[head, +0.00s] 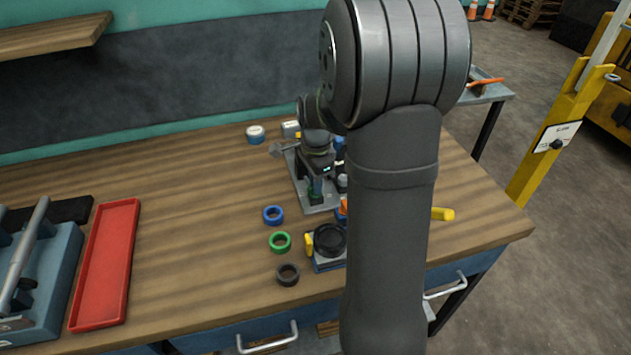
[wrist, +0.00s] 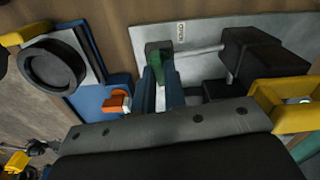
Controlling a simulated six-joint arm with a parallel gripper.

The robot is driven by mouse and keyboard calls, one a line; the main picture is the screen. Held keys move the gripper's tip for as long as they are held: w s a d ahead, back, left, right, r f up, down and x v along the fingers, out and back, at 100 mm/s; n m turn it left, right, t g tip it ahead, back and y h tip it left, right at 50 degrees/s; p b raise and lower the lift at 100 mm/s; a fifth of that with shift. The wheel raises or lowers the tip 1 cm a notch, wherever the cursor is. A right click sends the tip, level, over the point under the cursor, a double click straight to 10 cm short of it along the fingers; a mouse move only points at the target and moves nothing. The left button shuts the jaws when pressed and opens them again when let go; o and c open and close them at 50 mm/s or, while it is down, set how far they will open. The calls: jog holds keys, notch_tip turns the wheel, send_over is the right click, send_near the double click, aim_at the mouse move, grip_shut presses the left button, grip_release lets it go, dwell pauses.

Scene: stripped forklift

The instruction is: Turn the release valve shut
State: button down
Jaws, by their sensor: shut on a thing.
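The release valve appears to be the small green part (wrist: 156,50) on a grey metal plate (wrist: 205,33) in the wrist view. A small label on the plate sits beside it, too small to read. My gripper (wrist: 160,75) has its two blue-grey fingers close together, shut on the green part. In the head view my gripper (head: 316,190) points down over the plate (head: 322,208), with the green (head: 312,197) showing at its fingertips. My arm hides the plate's right side.
A black block with a rod (wrist: 245,55) stands on the plate, close right of my fingers. Blue (head: 273,215), green (head: 280,242) and dark (head: 287,274) rings lie in front. A black round cup (head: 329,239) sits nearby.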

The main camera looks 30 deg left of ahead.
jog(key=shift+m, duration=0.6)
jog(key=c, duration=1.5)
grip_release()
notch_tip(320, 180, up, 18)
jog(key=shift+f, duration=0.2)
notch_tip(320, 180, down, 18)
jog(key=shift+r, duration=0.2)
